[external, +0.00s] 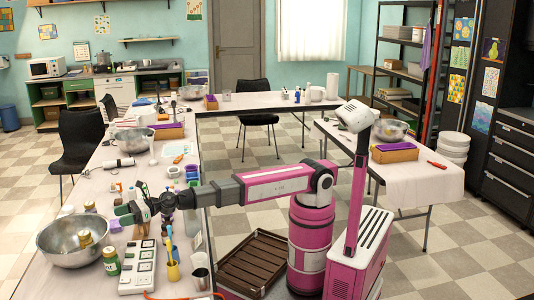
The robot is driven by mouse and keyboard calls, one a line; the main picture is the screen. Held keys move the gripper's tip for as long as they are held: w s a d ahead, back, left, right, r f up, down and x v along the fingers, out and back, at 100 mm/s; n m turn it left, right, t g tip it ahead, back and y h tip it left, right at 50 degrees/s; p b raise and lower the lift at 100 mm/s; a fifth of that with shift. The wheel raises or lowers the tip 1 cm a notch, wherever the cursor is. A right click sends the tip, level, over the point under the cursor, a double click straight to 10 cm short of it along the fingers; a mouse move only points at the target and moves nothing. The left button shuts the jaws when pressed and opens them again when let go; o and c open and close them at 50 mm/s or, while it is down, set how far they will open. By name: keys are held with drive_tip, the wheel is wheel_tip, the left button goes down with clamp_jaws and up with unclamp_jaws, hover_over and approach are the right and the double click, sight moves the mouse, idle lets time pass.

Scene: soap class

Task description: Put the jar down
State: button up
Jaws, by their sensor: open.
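A green jar with a yellowish lid (111,261) stands upright on the left table, beside the large metal bowl. Another jar with a gold lid (85,239) is in the metal bowl (55,246). A small jar-like item (90,206) stands behind the bowl. My gripper (118,214) is at the end of the outstretched arm, over the table to the right of the bowl. It is open, and nothing clearly shows between its fingers. The picture is too small to tell which jar is the task's jar.
A white power strip or control box (138,267) lies in front of my gripper. A yellow cup (173,270) and a metal cup (200,279) stand near the table's right edge. Purple blocks and small bottles crowd the table behind. A brown slatted tray (253,262) is on the floor.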

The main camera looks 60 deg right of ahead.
drive_tip(key=shift+r+m+y, duration=0.7)
drive_tip(key=shift+r+m, duration=0.8)
drive_tip(key=shift+r, duration=5.8)
drive_tip(key=w+d+r+m+t+h, duration=0.1)
drive_tip(key=w+d+r+m+t, duration=0.35)
drive_tip(key=m, duration=0.75)
drive_tip(key=m+g+h, duration=0.7)
drive_tip(key=m+g, duration=0.3)
drive_tip(key=m, duration=0.9)
hover_over(110, 249)
drive_tip(key=s+d, duration=0.2)
drive_tip(key=d, duration=0.6)
wheel_tip(110, 249, down, 26)
drive_tip(key=shift+t, duration=0.25)
drive_tip(key=x, duration=0.5)
drive_tip(key=shift+a, duration=0.35)
drive_tip(key=shift+r+x, duration=0.25)
drive_tip(key=shift+x, duration=2.25)
drive_tip(key=shift+w+a, duration=0.15)
drive_tip(key=shift+w, duration=0.05)
drive_tip(key=c, duration=0.9)
